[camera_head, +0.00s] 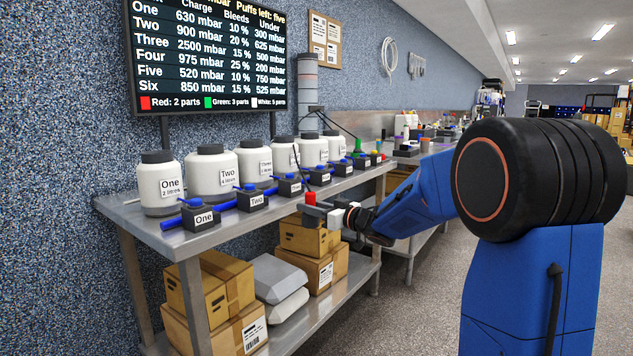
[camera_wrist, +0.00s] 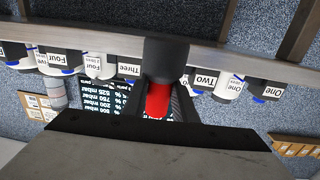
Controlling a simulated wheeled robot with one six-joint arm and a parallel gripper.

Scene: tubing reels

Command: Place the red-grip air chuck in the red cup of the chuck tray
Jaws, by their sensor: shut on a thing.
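My gripper (camera_head: 322,215) is shut on the red-grip air chuck (camera_head: 310,199) in front of the bench's front edge, at about the height of its top. In the wrist view the red grip (camera_wrist: 158,100) shows between my fingers, with a dark round end toward the bench. The chuck tray and its red cup cannot be picked out for certain. Small coloured parts (camera_head: 358,147) stand at the far end of the bench, too small to tell apart.
A steel bench (camera_head: 150,226) carries several white numbered tanks (camera_head: 160,185) with black labelled blocks (camera_head: 201,217) and blue fittings along its front. A screen (camera_head: 205,50) hangs behind. Floor to the right of the bench is open.

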